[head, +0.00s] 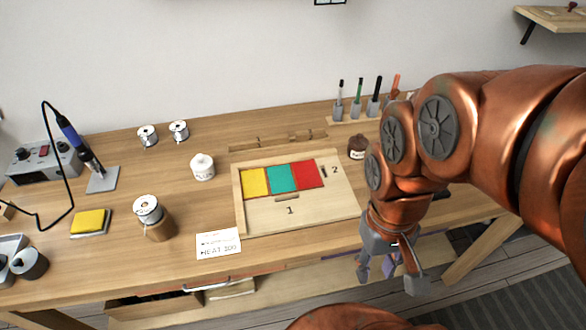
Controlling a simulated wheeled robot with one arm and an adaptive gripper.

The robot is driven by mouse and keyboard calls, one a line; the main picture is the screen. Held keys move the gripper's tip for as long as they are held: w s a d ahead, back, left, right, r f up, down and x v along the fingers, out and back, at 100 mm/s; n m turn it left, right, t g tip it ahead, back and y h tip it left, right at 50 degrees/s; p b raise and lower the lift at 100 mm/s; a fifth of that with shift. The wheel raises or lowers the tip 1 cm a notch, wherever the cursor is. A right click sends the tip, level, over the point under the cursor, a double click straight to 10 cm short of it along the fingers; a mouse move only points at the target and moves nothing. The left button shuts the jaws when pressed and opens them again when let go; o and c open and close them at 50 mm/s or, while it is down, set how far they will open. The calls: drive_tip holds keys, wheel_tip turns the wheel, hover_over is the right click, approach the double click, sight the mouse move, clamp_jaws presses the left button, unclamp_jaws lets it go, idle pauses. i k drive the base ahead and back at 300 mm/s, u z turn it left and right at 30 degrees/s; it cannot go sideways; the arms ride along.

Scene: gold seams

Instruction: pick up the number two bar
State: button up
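A light wooden board (260,223) lies on the workbench with yellow (254,182), teal (281,178) and red (307,174) squares set in it. The number 2 is marked to the right of the red square, next to a small dark upright bar or slot (323,171); I cannot tell which. The number 1 is marked below the squares, near a short wooden bar or slot (287,196). My gripper (390,280) hangs at the bench's front edge, right of and nearer than the board. Its fingers are spread apart, with nothing visibly held.
A wooden strip with small pieces (278,141) lies behind the board. A dark jar (356,147) and a pen rack (358,119) stand at the back right. A white jar (203,167), a "HEAT 200" card (218,243) and a soldering iron (83,145) are left.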

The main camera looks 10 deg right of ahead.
sight(310, 134)
drive_tip(key=u, duration=3.7)
drive_tip(key=k, duration=0.85)
drive_tip(key=z, duration=1.75)
